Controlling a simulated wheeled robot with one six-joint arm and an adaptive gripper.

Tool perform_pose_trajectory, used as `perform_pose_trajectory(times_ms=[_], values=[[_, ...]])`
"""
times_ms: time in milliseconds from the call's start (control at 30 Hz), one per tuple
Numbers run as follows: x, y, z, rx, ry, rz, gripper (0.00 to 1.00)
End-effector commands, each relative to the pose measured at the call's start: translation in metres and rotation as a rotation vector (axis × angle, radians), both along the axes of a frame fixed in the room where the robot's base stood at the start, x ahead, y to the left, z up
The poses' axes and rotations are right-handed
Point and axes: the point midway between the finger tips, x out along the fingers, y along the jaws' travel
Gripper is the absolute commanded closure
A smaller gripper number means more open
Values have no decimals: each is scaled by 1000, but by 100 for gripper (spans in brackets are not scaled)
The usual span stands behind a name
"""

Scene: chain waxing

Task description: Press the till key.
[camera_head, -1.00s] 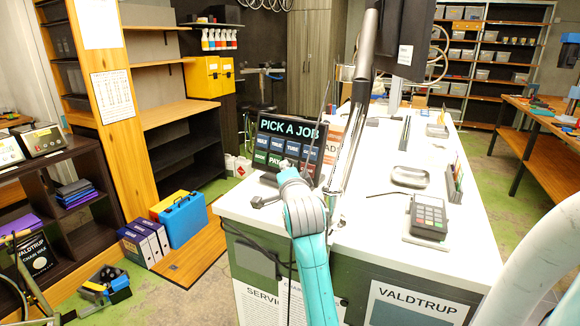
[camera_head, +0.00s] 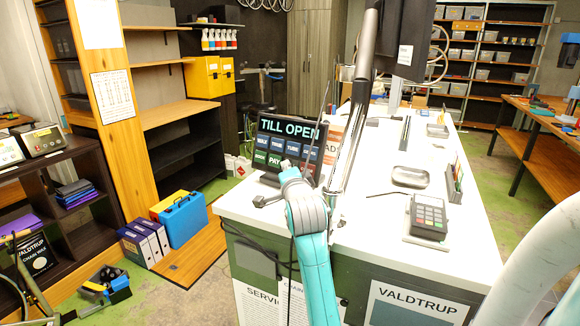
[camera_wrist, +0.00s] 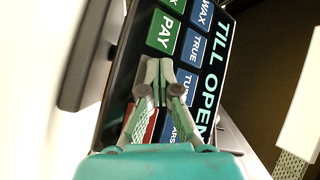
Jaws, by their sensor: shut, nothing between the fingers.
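The touch screen (camera_head: 290,133) stands on the near left end of the white counter; its top line reads TILL OPEN. It carries blue keys in an upper row and a lower row with the green PAY key (camera_head: 274,160). The wrist view shows the screen sideways, with the PAY key (camera_wrist: 163,33) clear. My gripper (camera_wrist: 159,76) is shut and empty, its tips over the lower row just beside PAY. The key beneath the fingers is covered and its label cannot be read. A red key (camera_wrist: 150,127) partly shows farther along. Contact cannot be told. In the head view my arm hides the gripper.
A card terminal (camera_head: 428,217), a grey dish (camera_head: 410,177) and a card holder (camera_head: 454,184) stand on the counter (camera_head: 375,220) to the right. A slanted pole (camera_head: 352,130) rises close right of the screen. A blue case (camera_head: 183,219) stands on the floor platform left.

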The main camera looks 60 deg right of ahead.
Motion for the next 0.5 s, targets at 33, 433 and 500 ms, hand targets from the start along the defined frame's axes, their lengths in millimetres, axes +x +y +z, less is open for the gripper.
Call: perform_pose_trajectory(times_ms=[33, 433, 500], values=[[0, 0, 0, 0, 0, 0, 100], [0, 4, 1, -1, 1, 0, 100], [0, 7, 2, -1, 1, 0, 100]])
